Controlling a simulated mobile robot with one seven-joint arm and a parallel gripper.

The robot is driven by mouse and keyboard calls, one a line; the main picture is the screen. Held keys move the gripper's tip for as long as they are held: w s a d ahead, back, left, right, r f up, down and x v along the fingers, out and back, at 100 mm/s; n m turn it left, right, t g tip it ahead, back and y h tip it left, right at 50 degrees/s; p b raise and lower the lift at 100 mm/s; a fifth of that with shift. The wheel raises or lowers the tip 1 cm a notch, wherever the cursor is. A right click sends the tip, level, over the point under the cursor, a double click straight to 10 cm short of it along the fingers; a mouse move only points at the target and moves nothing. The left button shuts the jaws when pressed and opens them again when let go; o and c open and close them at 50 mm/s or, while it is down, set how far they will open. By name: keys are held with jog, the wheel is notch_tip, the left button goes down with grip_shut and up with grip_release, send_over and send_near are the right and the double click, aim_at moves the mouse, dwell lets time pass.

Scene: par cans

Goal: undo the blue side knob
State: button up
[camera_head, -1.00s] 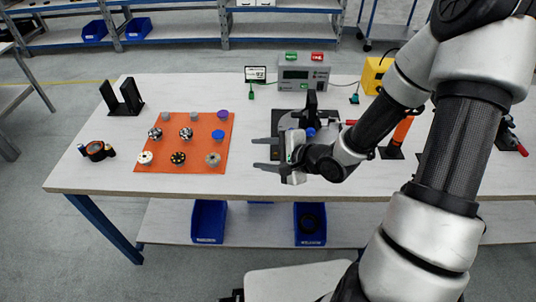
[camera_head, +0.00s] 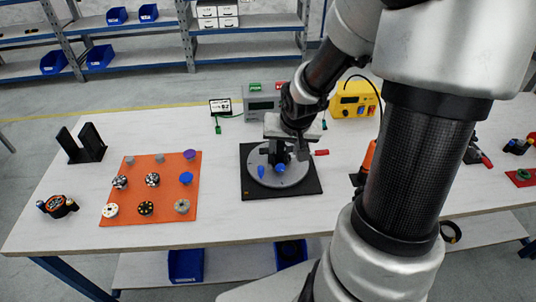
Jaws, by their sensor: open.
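A fixture with a round grey disc (camera_head: 265,179) sits on a black square base (camera_head: 308,187) at the middle of the table. Two blue knobs show on it: one at the left of the disc (camera_head: 261,171) and one nearer its centre (camera_head: 281,168). I cannot tell for sure which is the side knob. My gripper (camera_head: 284,155) points down over the back part of the disc, close to the dark centre piece and the blue knobs. It is open. Whether the fingers touch anything is unclear, and my gripper hides the back of the fixture.
A red handle (camera_head: 321,153) sticks out right of the fixture. An orange mat (camera_head: 165,205) with several knobs and caps lies to the left. A black bracket (camera_head: 82,144) stands at far left. A grey box (camera_head: 262,100) and a yellow box (camera_head: 354,101) stand behind.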

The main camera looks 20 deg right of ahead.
jog(key=r+n, duration=0.1)
jog(key=r, duration=0.1)
jog(key=b, duration=0.8)
send_near(281, 169)
jog(key=shift+g, duration=0.4)
jog(key=x, duration=0.4)
jog(key=w+x, duration=0.1)
jog(key=x, duration=0.2)
jog(key=shift+w+f, duration=0.1)
jog(key=shift+f, duration=0.1)
jog(key=c, duration=1)
jog(key=f+b, duration=0.1)
jog(key=b, duration=0.2)
jog(key=shift+w+a+n+h+b, duration=0.1)
jog(key=shift+n+h+b, duration=0.2)
jog(key=shift+h, duration=0.1)
jog(key=shift+c, duration=0.4)
jog(key=h+b, duration=0.1)
jog(key=b, duration=0.3)
jog(key=h+b, duration=0.1)
jog(key=b, duration=0.3)
jog(key=shift+a+f+n+g+b, duration=0.1)
jog(key=shift+a+n+g+b, duration=0.2)
jog(key=shift+a+g, duration=0.1)
jog(key=shift+h+b, duration=0.6)
jog(key=shift+b, duration=0.2)
jog(key=shift+r, duration=0.45)
